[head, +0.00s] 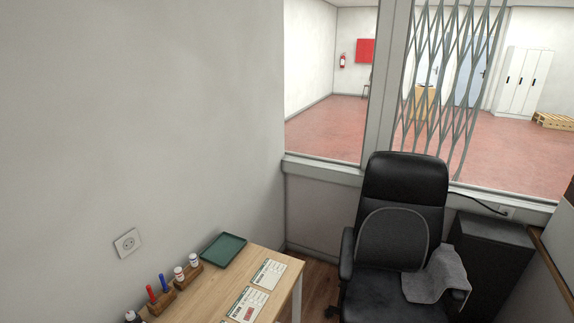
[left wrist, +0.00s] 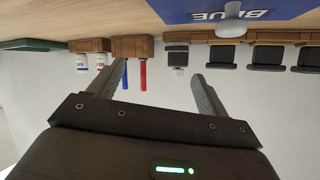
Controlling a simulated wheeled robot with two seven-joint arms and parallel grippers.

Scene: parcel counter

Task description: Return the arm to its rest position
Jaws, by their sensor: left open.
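My left gripper (left wrist: 158,76) shows in the left wrist view, where the picture looks upside down. Its two dark grey fingers are spread wide apart, with nothing held between them. A blue and a red marker in a wooden holder (left wrist: 132,46) appear behind the left finger, which partly overlaps them. A black stamp-like item (left wrist: 177,55) appears beyond the gap between the fingers. Neither arm shows in the head view, and my right gripper is in neither view.
A wooden desk (head: 273,256) holds marker and bottle holders, a green tray (head: 223,250) and printed slips (head: 247,305). A black office chair (head: 400,240) with a grey cloth (head: 437,275) stands right of it. A blue mat (left wrist: 240,10) lies on the desk.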

